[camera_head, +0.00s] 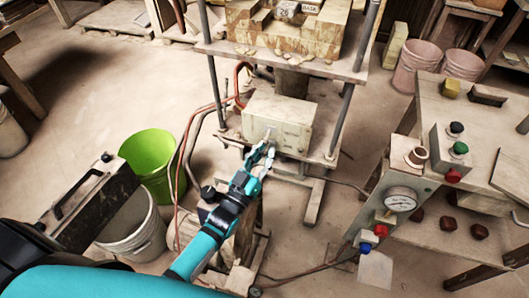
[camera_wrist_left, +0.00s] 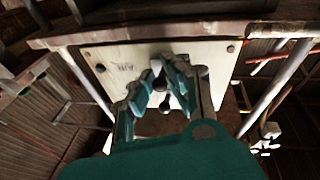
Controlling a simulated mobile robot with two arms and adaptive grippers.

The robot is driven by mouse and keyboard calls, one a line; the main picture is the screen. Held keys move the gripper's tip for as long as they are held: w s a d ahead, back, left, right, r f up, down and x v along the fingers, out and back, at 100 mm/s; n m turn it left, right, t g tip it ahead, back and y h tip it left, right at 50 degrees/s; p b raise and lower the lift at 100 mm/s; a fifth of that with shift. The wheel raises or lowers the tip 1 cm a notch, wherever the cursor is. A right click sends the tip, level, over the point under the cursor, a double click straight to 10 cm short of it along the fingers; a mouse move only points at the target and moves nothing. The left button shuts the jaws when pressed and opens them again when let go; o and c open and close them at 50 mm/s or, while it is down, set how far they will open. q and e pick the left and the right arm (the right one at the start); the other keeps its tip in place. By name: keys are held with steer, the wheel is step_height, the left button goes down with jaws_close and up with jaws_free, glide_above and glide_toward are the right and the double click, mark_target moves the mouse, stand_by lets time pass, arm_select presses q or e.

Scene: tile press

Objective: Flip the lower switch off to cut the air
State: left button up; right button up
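A pale switch box (camera_head: 278,122) sits on the press's lower shelf in the head view. Its front panel (camera_wrist_left: 210,58) fills the middle of the left wrist view. Two dark-knobbed switches show on it, one (camera_wrist_left: 160,84) nearer the top of that view and one (camera_wrist_left: 165,107) below it. I cannot tell which is physically lower or how either is set. My left gripper (camera_head: 264,156) is in front of the box, its fingers apart. In the left wrist view the open fingers (camera_wrist_left: 163,78) flank the knobs; contact is unclear. My right gripper is not in view.
The lower shelf (camera_head: 232,141) and press posts (camera_head: 341,100) frame the box. Red hoses (camera_head: 187,135) hang to its left. A green bucket (camera_head: 148,152) stands further left. A pressure gauge (camera_head: 400,198) and a table (camera_head: 466,118) with buttons are at right.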

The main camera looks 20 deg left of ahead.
arm_select(q)
steer(key=o, duration=0.5)
steer(key=shift+d, duration=0.15)
steer(key=shift+c, duration=0.2)
steer(key=shift+a+f, duration=0.1)
steer(key=shift+a, duration=0.1)
steer(key=v, duration=1.2)
steer(key=shift+d, duration=0.35)
steer(key=shift+w, duration=0.1)
